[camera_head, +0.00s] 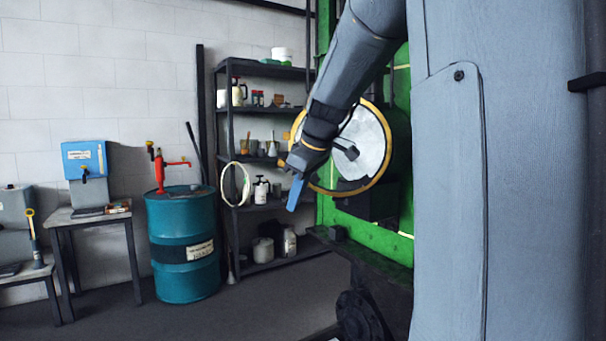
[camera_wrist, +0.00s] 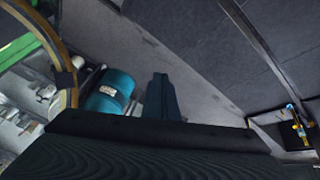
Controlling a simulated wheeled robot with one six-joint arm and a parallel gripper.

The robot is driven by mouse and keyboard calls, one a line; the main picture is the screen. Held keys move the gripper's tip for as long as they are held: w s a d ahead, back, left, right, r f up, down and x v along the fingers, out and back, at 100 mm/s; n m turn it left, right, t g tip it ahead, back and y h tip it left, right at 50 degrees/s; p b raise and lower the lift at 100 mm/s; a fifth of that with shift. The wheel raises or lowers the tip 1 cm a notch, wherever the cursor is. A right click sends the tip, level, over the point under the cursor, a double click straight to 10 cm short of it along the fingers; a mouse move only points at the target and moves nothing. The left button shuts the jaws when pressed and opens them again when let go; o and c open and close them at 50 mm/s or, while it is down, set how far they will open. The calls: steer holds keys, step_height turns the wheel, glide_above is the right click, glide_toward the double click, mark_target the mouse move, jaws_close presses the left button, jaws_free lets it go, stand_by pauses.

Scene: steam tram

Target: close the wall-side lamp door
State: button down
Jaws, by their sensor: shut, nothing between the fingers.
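A large round lamp (camera_head: 376,150) with a brass rim and a pale, shiny face is on the green tram front in the head view. A dark fitting shows at its middle. My arm crosses its upper left part. My gripper (camera_head: 295,193) is shut and empty, its blue fingers pointing down just left of the rim. In the wrist view my gripper (camera_wrist: 161,82) points at the floor, and a brass ring (camera_wrist: 70,62) with a dark block curves at the left, apart from the fingers. I cannot tell the door's exact angle or whether this ring is its rim.
A thin pale ring (camera_head: 224,185) appears before the dark shelf unit (camera_head: 270,71); I cannot tell what it belongs to. A teal drum (camera_head: 170,225) with a red pump stands left of the shelves. A table (camera_head: 95,222) holds a blue box. Floor before the drum is clear.

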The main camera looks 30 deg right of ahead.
steer(key=w+d+r+n+t, duration=0.15)
steer(key=d+r+n, duration=0.4)
steer(key=r, duration=0.75)
steer(key=w+d+f+m+p, duration=0.2)
steer(key=w+d+f+p, duration=0.1)
steer(key=w+f, duration=0.4)
steer(key=shift+w+f+p, duration=0.4)
steer(key=shift+w+p, duration=0.25)
steer(key=shift+w, duration=0.3)
steer(key=shift+w+d+t, duration=0.1)
steer(key=shift+w+t, duration=0.05)
steer(key=shift+t, duration=0.1)
